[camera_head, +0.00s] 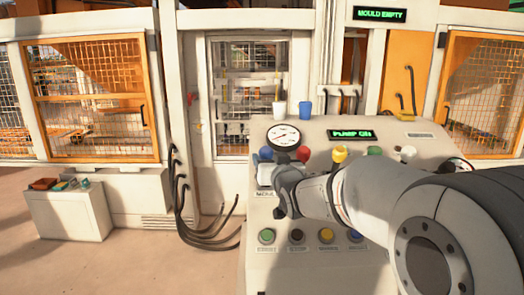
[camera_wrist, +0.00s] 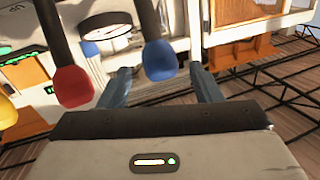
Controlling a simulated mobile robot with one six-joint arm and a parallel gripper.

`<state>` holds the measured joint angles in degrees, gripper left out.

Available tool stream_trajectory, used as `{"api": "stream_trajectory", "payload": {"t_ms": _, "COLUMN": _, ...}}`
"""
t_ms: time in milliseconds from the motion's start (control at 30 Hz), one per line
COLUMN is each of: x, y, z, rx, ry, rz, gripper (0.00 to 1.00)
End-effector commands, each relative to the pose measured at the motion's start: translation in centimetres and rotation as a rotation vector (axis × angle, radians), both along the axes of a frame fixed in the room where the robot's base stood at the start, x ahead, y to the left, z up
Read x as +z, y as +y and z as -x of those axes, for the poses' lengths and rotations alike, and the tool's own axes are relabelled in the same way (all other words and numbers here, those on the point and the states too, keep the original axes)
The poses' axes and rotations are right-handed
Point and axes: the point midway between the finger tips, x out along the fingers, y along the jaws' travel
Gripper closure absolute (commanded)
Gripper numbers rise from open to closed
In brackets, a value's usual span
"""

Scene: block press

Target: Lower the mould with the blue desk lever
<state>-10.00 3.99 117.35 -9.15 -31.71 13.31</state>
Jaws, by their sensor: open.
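The blue desk lever has a round blue knob (camera_wrist: 159,60) on a dark stem. In the wrist view the knob shows between the two fingertips of my gripper (camera_wrist: 161,72), with a gap on each side. My gripper is open and holds nothing. In the head view the blue knob (camera_head: 265,153) stands at the left end of the lever row on the desk (camera_head: 310,272), just above my gripper, which my arm partly hides. A sign (camera_head: 380,14) reads "MOULD EMPTY". I cannot make out the mould itself behind the mesh door (camera_head: 248,92).
A red knob (camera_wrist: 74,86) is beside the blue one; yellow (camera_head: 340,153), green (camera_head: 374,150) and white (camera_head: 408,152) knobs stand farther right. A gauge (camera_head: 284,136) and a "PUMP ON" display (camera_head: 350,134) are behind. White (camera_head: 279,109) and blue (camera_head: 305,109) cups stand on the desk top.

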Motion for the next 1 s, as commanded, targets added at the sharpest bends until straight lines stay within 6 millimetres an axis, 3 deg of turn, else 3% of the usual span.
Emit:
{"api": "stream_trajectory", "payload": {"t_ms": 300, "x": 0.2, "y": 1.0, "z": -3.7, "rx": 0.000, "ry": 0.001, "rz": -0.001, "gripper": 0.41}}
{"api": "stream_trajectory", "payload": {"t_ms": 667, "x": 0.0, "y": 1.2, "z": -4.2, "rx": 0.001, "ry": 0.000, "rz": 0.000, "gripper": 0.41}}
{"api": "stream_trajectory", "payload": {"t_ms": 1000, "x": 0.0, "y": 1.3, "z": -4.2, "rx": 0.002, "ry": 0.001, "rz": 0.000, "gripper": 0.67}}
